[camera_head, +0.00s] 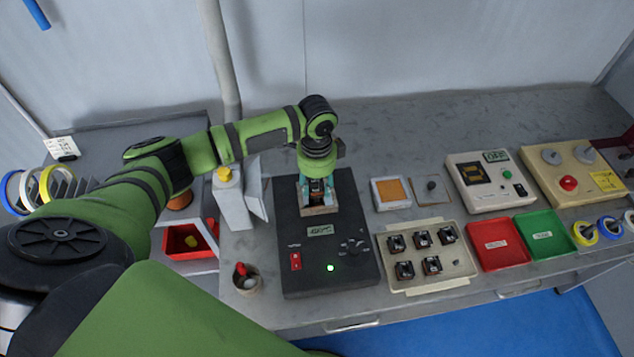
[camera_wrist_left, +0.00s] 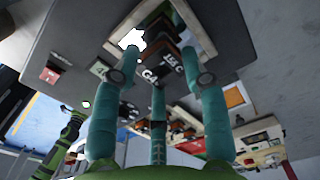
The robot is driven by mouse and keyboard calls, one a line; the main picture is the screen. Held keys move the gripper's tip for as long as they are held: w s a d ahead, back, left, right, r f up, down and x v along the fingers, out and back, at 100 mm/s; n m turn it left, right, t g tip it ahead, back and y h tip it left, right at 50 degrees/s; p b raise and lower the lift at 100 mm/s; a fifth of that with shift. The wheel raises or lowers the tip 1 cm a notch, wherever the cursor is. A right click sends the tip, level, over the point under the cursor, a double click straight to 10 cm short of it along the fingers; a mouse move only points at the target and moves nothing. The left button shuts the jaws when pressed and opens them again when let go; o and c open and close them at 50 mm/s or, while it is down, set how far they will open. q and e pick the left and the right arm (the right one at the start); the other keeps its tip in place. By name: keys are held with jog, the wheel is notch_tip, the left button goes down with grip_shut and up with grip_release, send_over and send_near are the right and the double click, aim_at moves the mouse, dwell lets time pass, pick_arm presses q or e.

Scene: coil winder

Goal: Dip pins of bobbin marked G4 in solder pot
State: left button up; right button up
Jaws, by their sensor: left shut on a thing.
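My left gripper (camera_head: 317,187) reaches down over the solder pot (camera_head: 290,220), a black unit with a lit display, a red switch and a green light.
A beige tray (camera_head: 440,283) with several bobbins stands right of the pot. Beyond it are a red tray (camera_head: 497,243), a green tray (camera_head: 543,237) and a tester (camera_head: 490,185). A small cup (camera_head: 247,285) and a bottle (camera_head: 231,205) stand left of the pot.

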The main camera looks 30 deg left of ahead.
pick_arm(q)
jog(key=shift+f, duration=0.8)
pick_arm(e)
jog(key=shift+d+f, duration=0.25)
jog(key=shift+d, duration=0.1)
pick_arm(q)
jog(key=shift+r, duration=0.15)
pick_arm(e)
jog(key=shift+r, duration=0.15)
dwell(1.0)
pick_arm(q)
notch_tip(320, 180, up, 5)
jog(key=p, duration=0.5)
jog(key=shift+r+p, duration=0.2)
jog(key=shift+p, duration=0.15)
pick_arm(e)
notch_tip(320, 180, up, 6)
jog(key=shift+f, duration=0.1)
